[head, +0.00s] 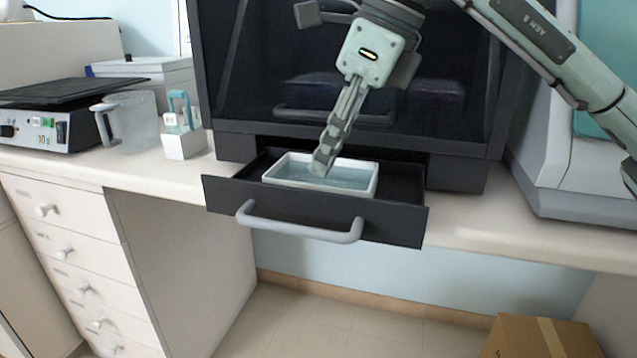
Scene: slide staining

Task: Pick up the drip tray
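The drip tray (371,187) is a white, shallow rectangular tray with a pale blue inside. It sits in the pulled-out dark drawer (315,214) below the black cabinet, with its rim showing. My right gripper (321,168) points down over the tray, its fingertips over the inside near the middle. I see the fingers from the side, one in front of the other, so their gap is hidden. I cannot tell whether they touch the tray. My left gripper is out of view.
The drawer has a grey bar handle (300,232) in front. Left on the white counter (150,168) stand a clear container with a handle (128,124), a small white block (184,144) and a dark-topped device (40,132). A pale machine (560,180) stands right. A cardboard box (540,338) is on the floor.

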